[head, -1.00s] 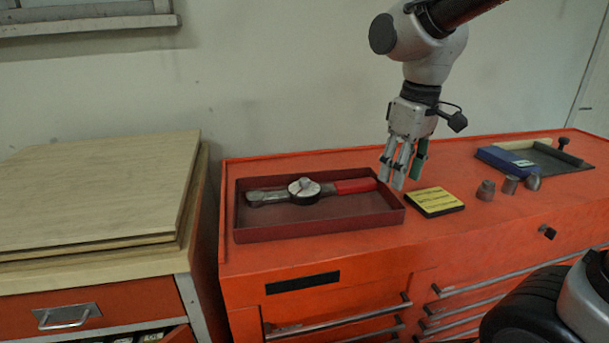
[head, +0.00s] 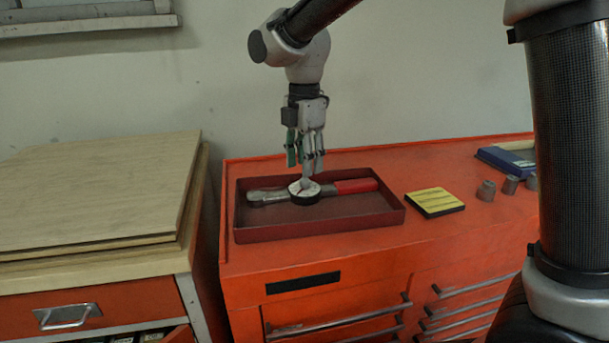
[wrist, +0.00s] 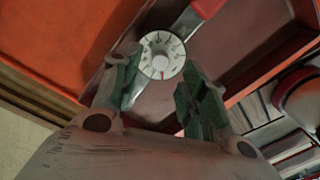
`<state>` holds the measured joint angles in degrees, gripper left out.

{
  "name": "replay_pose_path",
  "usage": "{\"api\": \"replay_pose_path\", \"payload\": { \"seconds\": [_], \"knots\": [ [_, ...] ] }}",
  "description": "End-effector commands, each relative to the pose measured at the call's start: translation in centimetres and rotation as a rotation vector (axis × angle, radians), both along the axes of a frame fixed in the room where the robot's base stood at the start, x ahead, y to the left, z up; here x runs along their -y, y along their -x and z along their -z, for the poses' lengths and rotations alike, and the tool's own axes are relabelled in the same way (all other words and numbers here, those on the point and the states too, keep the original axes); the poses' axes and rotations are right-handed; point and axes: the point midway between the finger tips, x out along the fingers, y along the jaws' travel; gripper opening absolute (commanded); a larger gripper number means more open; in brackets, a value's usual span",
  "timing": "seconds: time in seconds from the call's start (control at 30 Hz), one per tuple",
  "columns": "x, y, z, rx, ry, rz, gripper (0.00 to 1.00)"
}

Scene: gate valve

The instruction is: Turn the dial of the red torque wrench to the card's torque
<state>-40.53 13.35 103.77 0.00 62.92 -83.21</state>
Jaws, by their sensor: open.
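The torque wrench (head: 352,186) lies in a dark red tray (head: 300,229), its red handle to the right and its grey head to the left. Its round white dial (head: 303,188) with a raised knob sits mid-wrench. In the wrist view the dial (wrist: 160,55) shows tick marks, a pale centre knob and a red mark at its lower edge. My gripper (head: 306,172) points down just above the dial. In the wrist view its green-padded fingers (wrist: 156,88) are apart, on either side of the dial's near side. The yellow card (head: 434,202) lies right of the tray, its text too small to read.
Several grey metal pieces (head: 487,190) stand right of the card. A blue item (head: 507,160) lies behind them, partly hidden by my arm. A wooden-topped cabinet (head: 95,190) stands left of the orange tool chest (head: 240,290). The tray walls surround the wrench.

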Motion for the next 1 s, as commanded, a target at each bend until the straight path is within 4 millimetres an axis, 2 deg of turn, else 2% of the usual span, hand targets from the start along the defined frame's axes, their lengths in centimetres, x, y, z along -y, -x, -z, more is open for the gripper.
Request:
{"api": "replay_pose_path", "payload": {
  "seconds": [0.1, 0.23, 0.57, 0.67, 0.8, 0.83, 1.0],
  "knots": [
    [0.1, 0.0, 2.0, -0.002, 0.002, 0.001, 0.43],
    [0.0, 0.0, 3.4, -0.001, 0.001, 0.002, 0.43],
    [0.0, 0.0, 4.0, 0.001, -0.001, 0.003, 0.43],
    [0.0, 0.0, 4.0, 0.001, -0.001, 0.003, 0.29],
    [0.0, 0.0, 4.0, 0.001, -0.001, 0.003, 0.03],
    [0.0, 0.0, 4.0, 0.001, -0.001, 0.003, 0.0],
    [0.0, 0.0, 4.0, 0.001, -0.001, 0.005, 0.0]
  ]
}}
